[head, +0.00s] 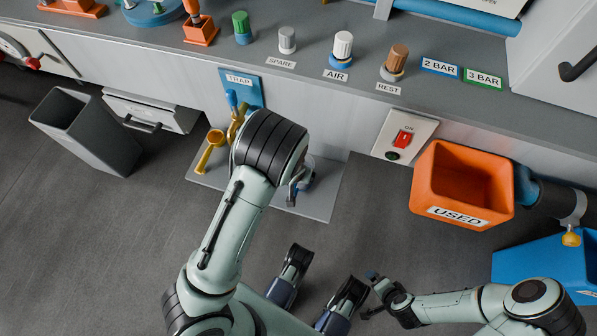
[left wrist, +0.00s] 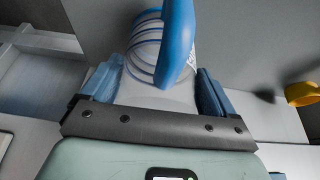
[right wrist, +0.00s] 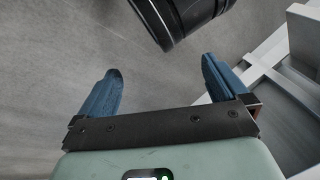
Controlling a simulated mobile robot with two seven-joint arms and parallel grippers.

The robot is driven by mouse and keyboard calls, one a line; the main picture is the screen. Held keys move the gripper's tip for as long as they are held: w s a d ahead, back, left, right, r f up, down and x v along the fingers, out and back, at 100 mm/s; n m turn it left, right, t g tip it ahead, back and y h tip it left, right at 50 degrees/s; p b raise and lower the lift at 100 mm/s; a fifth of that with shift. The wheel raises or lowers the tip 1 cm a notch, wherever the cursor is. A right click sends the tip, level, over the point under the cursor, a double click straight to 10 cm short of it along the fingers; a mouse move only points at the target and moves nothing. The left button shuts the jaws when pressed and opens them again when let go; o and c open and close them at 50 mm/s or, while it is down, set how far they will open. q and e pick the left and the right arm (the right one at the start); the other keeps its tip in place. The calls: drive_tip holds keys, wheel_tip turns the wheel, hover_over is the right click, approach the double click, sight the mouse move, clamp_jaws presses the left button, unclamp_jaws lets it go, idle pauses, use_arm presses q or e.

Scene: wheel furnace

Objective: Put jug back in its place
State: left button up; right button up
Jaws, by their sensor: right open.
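The jug shows in the left wrist view as a clear body (left wrist: 146,55) with blue rings and a thick blue handle (left wrist: 180,40). It lies between the two blue fingers of my left gripper (left wrist: 160,82). The fingers are wide apart, with the clear body between them; I cannot tell whether they press on it. In the head view my left wrist hides the jug, over a grey plate (head: 322,200) at the foot of the bench. My right gripper (head: 369,294) is open and empty, low over the floor; its spread fingers also show in the right wrist view (right wrist: 163,85).
A blue TRAP panel (head: 240,88) and a yellow fitting (head: 208,152) are beside my left wrist. An orange USED bin (head: 463,184) and a blue bin (head: 545,262) stand at right. A grey bin (head: 85,130) stands at left. The floor at lower left is clear.

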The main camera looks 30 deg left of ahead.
use_arm(q)
drive_tip(key=shift+o, duration=0.4)
drive_tip(key=shift+r, duration=0.3)
drive_tip(key=p+v, duration=0.5)
drive_tip(key=v, duration=0.6)
drive_tip(key=shift+s+d+r, duration=0.1)
drive_tip(key=shift+s+r, duration=0.1)
drive_tip(key=shift+s+f, duration=0.1)
drive_tip(key=shift+s, duration=0.15)
drive_tip(key=s+d+f+g+h, duration=0.1)
drive_tip(key=s+d+f+g, duration=0.15)
drive_tip(key=s+f, duration=0.85)
drive_tip(key=s+d+f+n+g+h, duration=0.1)
drive_tip(key=s+d+f+g+h, duration=0.1)
drive_tip(key=s+d, duration=0.4)
drive_tip(key=s+f+h, duration=0.1)
drive_tip(key=s+f, duration=0.1)
drive_tip(key=s, duration=0.1)
drive_tip(key=shift+d+h, duration=0.3)
use_arm(e)
drive_tip(key=s+a+r+g+y, duration=0.1)
drive_tip(key=s+a+r+g, duration=0.1)
drive_tip(key=s+a+r, duration=0.2)
drive_tip(key=s+r, duration=0.2)
drive_tip(key=s, duration=0.2)
drive_tip(key=shift+s+r+n+g, duration=0.2)
drive_tip(key=shift+r+n+g, duration=0.1)
drive_tip(key=shift+g, duration=0.1)
use_arm(q)
drive_tip(key=shift+r, duration=0.1)
